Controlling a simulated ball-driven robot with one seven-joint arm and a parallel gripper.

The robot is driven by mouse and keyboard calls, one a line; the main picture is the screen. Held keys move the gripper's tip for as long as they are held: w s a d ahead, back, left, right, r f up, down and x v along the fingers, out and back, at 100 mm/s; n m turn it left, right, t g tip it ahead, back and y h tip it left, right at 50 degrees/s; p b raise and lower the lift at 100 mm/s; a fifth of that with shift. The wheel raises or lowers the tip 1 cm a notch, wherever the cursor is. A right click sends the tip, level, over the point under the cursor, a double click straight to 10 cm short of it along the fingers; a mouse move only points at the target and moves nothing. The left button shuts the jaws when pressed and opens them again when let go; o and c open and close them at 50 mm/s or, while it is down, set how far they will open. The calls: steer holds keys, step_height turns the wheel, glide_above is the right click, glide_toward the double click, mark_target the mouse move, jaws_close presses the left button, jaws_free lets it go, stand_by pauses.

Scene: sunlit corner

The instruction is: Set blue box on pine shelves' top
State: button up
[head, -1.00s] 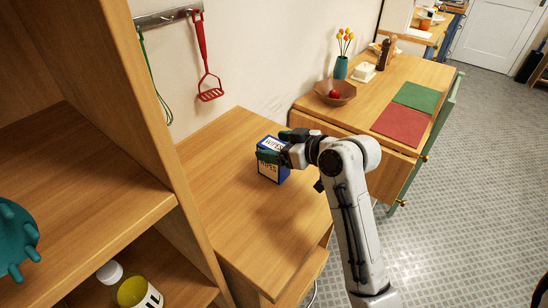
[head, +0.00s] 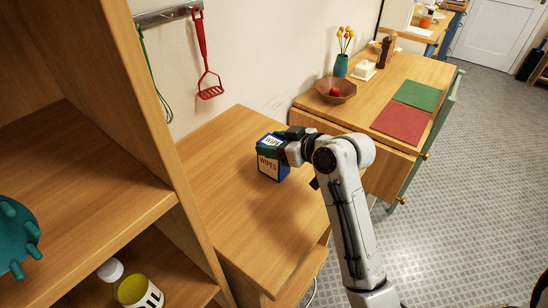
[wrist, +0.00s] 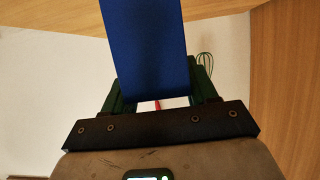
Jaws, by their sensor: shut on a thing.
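The blue box (head: 270,168), with white panels reading "WIPES", is upright at the middle of the wooden top of a low shelf unit (head: 225,215), which I take as the pine shelves. My gripper (head: 270,151) is shut on the box from the right, near its upper part. I cannot tell whether the box's base touches the top or hangs just above it. In the wrist view the box's plain blue side (wrist: 145,50) stands between my fingers (wrist: 158,95), and its far parts are hidden.
A tall wooden shelf (head: 120,120) at left holds a teal object (head: 15,240) and a yellow bottle (head: 130,290). A red slotted utensil (head: 208,80) hangs from a wall rail. Beyond stands a cabinet (head: 350,118) with a bowl (head: 336,90). The low top's front is clear.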

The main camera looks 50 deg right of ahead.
steer(key=shift+c, duration=0.6)
steer(key=shift+r, duration=0.15)
